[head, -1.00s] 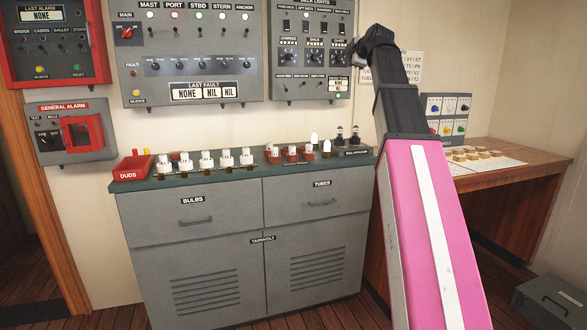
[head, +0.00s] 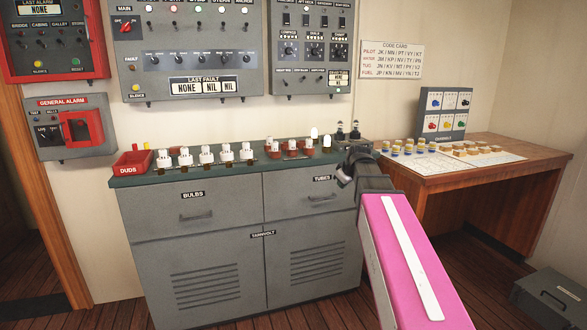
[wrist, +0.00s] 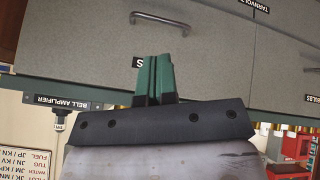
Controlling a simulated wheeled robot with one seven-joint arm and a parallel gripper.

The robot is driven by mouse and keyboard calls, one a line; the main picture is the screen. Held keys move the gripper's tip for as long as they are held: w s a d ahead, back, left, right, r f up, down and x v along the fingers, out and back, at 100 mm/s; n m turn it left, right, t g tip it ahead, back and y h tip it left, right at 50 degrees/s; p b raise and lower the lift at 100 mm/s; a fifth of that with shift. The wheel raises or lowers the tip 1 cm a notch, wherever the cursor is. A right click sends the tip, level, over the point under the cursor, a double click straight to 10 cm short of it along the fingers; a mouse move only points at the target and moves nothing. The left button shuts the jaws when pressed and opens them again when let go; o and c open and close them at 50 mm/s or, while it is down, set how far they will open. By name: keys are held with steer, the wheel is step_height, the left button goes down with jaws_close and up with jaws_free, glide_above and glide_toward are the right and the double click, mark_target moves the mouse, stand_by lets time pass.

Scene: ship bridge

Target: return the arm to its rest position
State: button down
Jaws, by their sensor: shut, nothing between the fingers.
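My pink and dark grey arm (head: 405,250) rises from the lower right of the head view. My gripper (head: 344,176) is at its far end, in front of the upper right corner of the grey cabinet (head: 200,240); its fingers are hard to make out there. In the wrist view the two green fingers (wrist: 154,80) are together with nothing between them. Behind them is the drawer front with its handle (wrist: 160,22), seen upside down. The fingers hide most of the drawer's label. I cannot tell how far the fingertips are from the drawer.
White bulbs in holders (head: 207,156) and a red DUDS bin (head: 132,163) stand on the cabinet top. A wooden desk (head: 460,185) with several small pieces is at the right. Wall panels (head: 190,50) hang above. A grey case (head: 548,302) lies on the floor.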

steer(key=s+f+m+g+h, duration=0.1)
steer(key=s+f+m+g, duration=0.2)
steer(key=s+f, duration=0.9)
steer(key=s+f+m+g+h, duration=0.1)
steer(key=s+f+m+g, duration=0.2)
steer(key=s+f, duration=0.9)
step_height(320, 180, down, 6)
steer(key=shift+r+m+g, duration=0.1)
steer(key=shift+m+g, duration=0.3)
steer(key=shift+m, duration=0.8)
